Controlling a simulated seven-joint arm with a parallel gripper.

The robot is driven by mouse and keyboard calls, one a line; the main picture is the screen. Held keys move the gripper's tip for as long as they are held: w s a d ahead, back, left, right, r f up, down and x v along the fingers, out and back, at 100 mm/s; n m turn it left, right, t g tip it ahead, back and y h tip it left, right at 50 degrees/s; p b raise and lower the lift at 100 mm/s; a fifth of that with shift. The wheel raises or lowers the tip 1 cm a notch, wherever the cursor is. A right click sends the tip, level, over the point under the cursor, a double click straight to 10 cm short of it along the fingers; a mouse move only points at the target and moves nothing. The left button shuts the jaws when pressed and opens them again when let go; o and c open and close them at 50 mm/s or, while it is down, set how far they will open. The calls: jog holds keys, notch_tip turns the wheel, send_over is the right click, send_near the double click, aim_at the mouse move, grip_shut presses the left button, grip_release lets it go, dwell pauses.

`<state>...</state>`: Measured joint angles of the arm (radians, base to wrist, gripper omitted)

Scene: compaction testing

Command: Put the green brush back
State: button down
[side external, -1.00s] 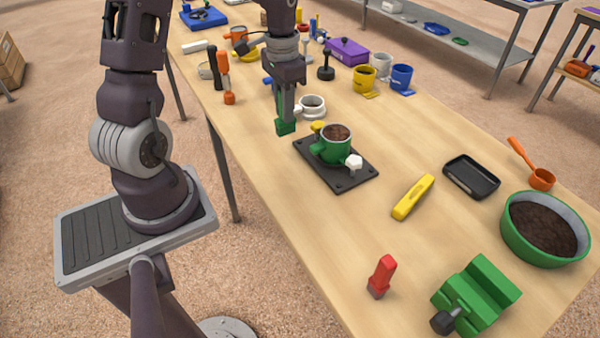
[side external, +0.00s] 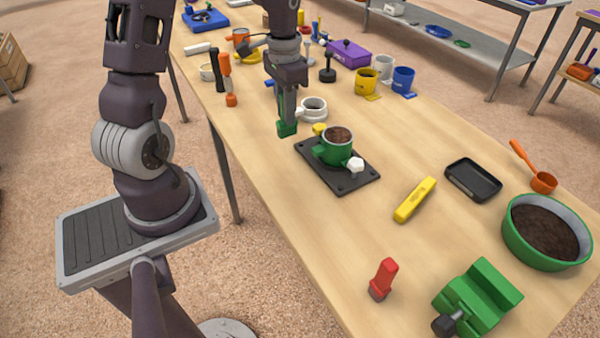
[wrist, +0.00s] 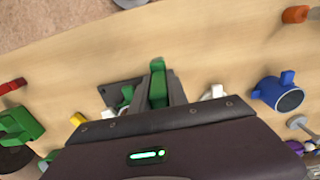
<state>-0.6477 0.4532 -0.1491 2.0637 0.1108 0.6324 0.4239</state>
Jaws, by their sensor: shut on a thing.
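The green brush (side external: 287,129) is held upright in my gripper (side external: 286,106), its green block end hanging below the fingertips. It is at or just above the table, near the left edge; I cannot tell if it touches. In the wrist view the green brush (wrist: 157,84) shows between the two fingers of my gripper (wrist: 158,98), which are shut on it. Its lower side is hidden there. It is to the left of the black base plate (side external: 365,184) that carries a green mould (side external: 335,152) filled with soil.
A white ring-shaped mould (side external: 314,109) stands just behind the brush. Orange (side external: 228,80) and black (side external: 216,70) upright tools stand farther back left. A yellow level (side external: 415,200), a red brush (side external: 382,279) and a green clamp block (side external: 478,298) lie toward the front. Bare table lies left of the plate.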

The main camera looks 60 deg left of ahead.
jog(key=a+r, duration=0.3)
jog(key=a, duration=0.8)
jog(key=f, duration=0.9)
jog(key=shift+a+f, duration=0.3)
jog(key=shift+a, duration=0.05)
jog(key=shift+f, duration=0.1)
jog(key=shift+f, duration=0.1)
jog(key=c, duration=1.3)
grip_release()
